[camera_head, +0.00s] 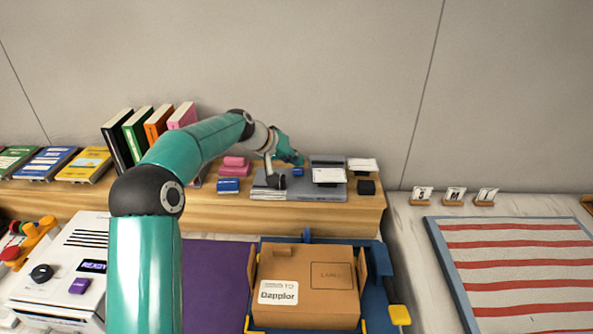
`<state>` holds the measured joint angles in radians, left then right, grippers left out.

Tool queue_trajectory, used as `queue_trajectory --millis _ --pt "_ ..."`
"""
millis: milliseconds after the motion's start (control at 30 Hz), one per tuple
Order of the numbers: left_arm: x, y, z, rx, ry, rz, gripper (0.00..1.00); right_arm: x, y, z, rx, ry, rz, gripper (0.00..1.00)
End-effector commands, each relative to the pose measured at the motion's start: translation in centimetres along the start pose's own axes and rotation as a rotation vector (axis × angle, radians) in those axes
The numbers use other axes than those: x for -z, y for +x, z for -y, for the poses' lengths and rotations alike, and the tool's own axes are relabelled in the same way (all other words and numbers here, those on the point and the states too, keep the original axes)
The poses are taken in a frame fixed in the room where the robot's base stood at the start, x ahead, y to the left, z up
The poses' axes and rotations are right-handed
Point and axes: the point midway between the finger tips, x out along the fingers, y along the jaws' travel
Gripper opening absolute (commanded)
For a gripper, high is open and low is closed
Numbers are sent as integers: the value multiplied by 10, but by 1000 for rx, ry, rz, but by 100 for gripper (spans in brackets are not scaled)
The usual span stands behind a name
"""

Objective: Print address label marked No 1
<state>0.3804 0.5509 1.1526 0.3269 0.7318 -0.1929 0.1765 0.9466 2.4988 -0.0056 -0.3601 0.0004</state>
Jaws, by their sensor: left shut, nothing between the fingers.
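A grey, flat device (318,193) sits on the wooden shelf, with a white paper label (328,175) on its right part. My left gripper (279,173) is at the left part of this device, shut and empty. It is small and partly hidden by its own wrist, so I cannot tell whether it touches the device. A brown cardboard box (306,284) lies below, with a white label reading "Dapplor" and a printed outline marked "LABEL". No marking "No 1" is legible. My right gripper is not in view.
A white machine (91,266) reading "READY" stands at left, partly behind my arm. Books (133,134) and blue and pink blocks (229,185) are on the wooden shelf (362,205). A blue tray (376,264) surrounds the box. A red-striped panel (520,265) lies at right.

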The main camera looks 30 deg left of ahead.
Motion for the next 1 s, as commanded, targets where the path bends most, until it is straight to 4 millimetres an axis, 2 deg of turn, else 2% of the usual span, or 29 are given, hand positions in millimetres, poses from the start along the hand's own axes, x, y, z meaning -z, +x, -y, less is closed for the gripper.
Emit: queue_trajectory --millis 1000 --pt "-5 8 6 0 0 0 0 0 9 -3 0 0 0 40"
